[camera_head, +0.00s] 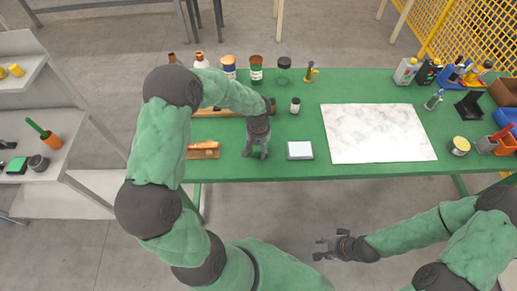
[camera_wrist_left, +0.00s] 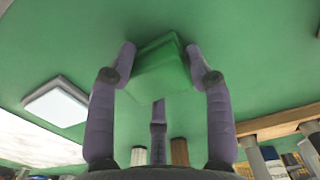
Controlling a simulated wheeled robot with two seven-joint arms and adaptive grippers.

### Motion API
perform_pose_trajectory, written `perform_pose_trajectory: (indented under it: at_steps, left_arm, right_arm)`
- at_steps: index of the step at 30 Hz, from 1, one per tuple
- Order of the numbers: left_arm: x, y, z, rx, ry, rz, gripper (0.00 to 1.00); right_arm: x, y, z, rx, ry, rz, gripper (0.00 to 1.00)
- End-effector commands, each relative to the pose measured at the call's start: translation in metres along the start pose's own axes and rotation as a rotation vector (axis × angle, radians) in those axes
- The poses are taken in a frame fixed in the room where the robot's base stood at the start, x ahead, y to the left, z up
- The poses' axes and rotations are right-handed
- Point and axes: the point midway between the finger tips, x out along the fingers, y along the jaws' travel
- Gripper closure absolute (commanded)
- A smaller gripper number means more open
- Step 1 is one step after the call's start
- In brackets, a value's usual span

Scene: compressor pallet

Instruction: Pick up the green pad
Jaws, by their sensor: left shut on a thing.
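The green pad (camera_wrist_left: 160,68) is a small green block between the fingers of my left gripper (camera_wrist_left: 163,65) in the left wrist view. The fingers press on its sides. In the head view my left gripper (camera_head: 256,153) points down over the front part of the green table, left of a small white-topped square item; the pad is hidden there. I cannot tell whether the pad touches the table. My right gripper (camera_head: 322,248) is empty, fingers apart, over the floor in front of the table.
The green table (camera_head: 300,173) holds a large white marbled sheet (camera_head: 377,133) and the white-topped square item (camera_head: 300,150). An orange-brown piece (camera_head: 203,151) lies left of my left gripper. Bottles and jars (camera_head: 256,70) line the back edge. A grey shelf (camera_head: 85,190) stands at left.

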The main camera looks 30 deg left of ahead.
Motion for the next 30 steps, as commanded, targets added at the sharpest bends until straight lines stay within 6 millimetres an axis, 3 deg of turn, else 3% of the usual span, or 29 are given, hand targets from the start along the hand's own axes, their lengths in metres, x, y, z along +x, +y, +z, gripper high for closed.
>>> perform_pose_trajectory:
  at_steps: [8,14,23,30]
  left_arm:
    - [-0.009,0.000,0.000,0.000,0.000,0.000,0.80]
    - [-0.036,0.001,0.002,0.001,0.001,0.001,0.80]
    - [-0.099,0.027,0.048,0.005,0.002,0.002,0.80]
    - [-0.117,0.052,0.095,0.006,0.001,0.001,0.81]
  right_arm:
    - [-0.003,-0.001,0.000,0.000,0.000,0.000,0.60]
    - [-0.010,-0.004,0.000,0.000,0.000,0.000,0.60]
    - [-0.027,-0.009,0.001,0.000,0.000,0.000,0.60]
    - [-0.033,-0.012,0.001,0.000,0.000,0.000,0.60]
